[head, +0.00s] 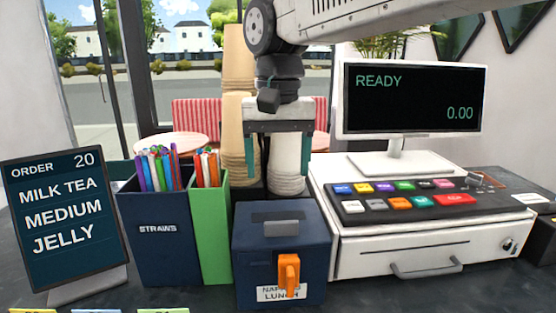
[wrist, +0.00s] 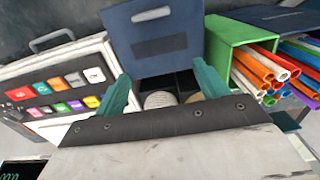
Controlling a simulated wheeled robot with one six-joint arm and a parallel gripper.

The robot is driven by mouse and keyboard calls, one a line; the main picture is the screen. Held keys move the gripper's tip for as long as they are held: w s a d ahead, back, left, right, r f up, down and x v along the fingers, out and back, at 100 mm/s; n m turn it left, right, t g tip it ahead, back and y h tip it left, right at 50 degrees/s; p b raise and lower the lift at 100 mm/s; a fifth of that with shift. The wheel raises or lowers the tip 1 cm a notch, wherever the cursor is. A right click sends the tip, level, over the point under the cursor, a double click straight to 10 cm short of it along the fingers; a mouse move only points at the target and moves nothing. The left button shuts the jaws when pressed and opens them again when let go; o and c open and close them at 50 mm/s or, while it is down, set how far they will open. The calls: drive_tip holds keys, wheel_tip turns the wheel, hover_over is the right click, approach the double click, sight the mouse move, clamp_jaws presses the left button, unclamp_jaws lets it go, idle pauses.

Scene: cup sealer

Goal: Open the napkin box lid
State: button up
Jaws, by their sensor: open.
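The napkin box (head: 253,262) is dark blue and stands in front, left of the cash register. Its lid (head: 253,215) looks shut and carries a grey bar (head: 284,218). An orange catch (head: 288,272) hangs on the front face, partly over a white label. In the wrist view the box lid (wrist: 133,38) shows a light bar near its far edge and a slot. My gripper (head: 278,174) is open and empty, pointing down above and behind the box. In the wrist view its teal fingers (wrist: 160,72) are spread, apart from the lid. The orange catch does not show there.
A green holder (head: 212,235) and a blue straws box (head: 158,238), both with coloured straws, stand close on the left. A white register (head: 400,250) with a screen stands close on the right. Stacked cups (head: 286,165) stand behind. An order sign (head: 65,215) stands far left.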

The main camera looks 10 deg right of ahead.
drive_tip(key=shift+r, duration=0.1)
wheel_tip(320, 180, up, 8)
idle(0.4)
drive_tip(key=shift+f, duration=0.2)
